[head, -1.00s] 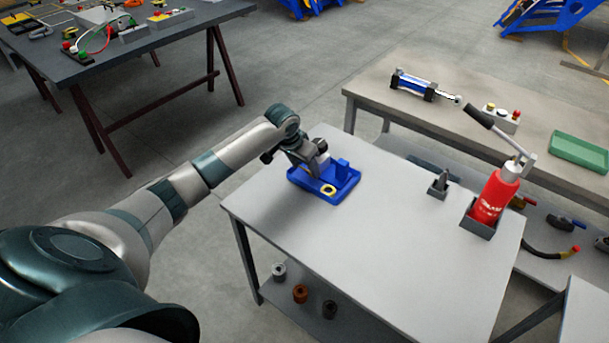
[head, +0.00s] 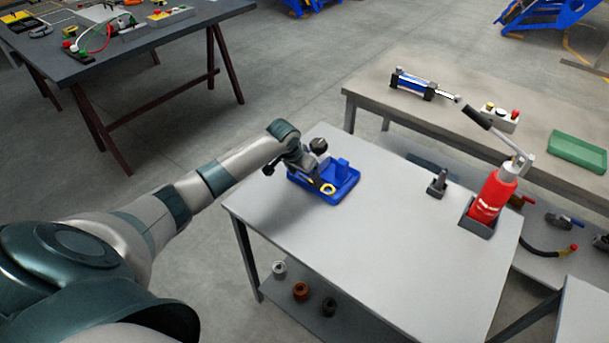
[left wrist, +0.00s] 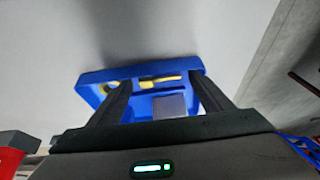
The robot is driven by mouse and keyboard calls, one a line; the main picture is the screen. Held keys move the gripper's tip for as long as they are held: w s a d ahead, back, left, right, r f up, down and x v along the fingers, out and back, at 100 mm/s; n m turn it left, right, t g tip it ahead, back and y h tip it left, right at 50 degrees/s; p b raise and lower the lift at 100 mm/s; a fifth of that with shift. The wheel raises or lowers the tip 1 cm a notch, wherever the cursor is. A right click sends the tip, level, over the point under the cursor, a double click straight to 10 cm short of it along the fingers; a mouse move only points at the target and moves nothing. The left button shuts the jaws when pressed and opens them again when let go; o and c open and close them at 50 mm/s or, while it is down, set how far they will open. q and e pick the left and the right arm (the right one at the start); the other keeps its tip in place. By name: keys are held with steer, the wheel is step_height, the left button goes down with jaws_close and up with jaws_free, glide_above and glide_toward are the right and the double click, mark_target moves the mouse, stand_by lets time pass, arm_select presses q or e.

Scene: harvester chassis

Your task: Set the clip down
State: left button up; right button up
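A blue tray (head: 345,187) lies on the near grey table. Yellow pieces lie in it: a ring-like one (head: 328,188) near its front edge, and a longer yellow piece (left wrist: 160,79) in the left wrist view; I cannot tell which is the clip. My left gripper (head: 303,172) is over the tray's left part, pointing down. In the left wrist view its two fingers (left wrist: 164,98) are wide apart with nothing visibly pinched between them. A grey square patch (left wrist: 169,106) shows in the tray between them. The right gripper is not in view.
The table's middle and front are clear. A rear bench (head: 455,110) carries a blue cylinder (head: 412,84) and green tray (head: 579,152).

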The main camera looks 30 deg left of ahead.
arm_select(q)
steer(key=shift+s+r, duration=0.2)
steer(key=shift+r, duration=0.5)
steer(key=b+v, duration=0.1)
steer(key=v, duration=0.9)
steer(key=shift+r+b, duration=0.4)
steer(key=shift+s, duration=0.1)
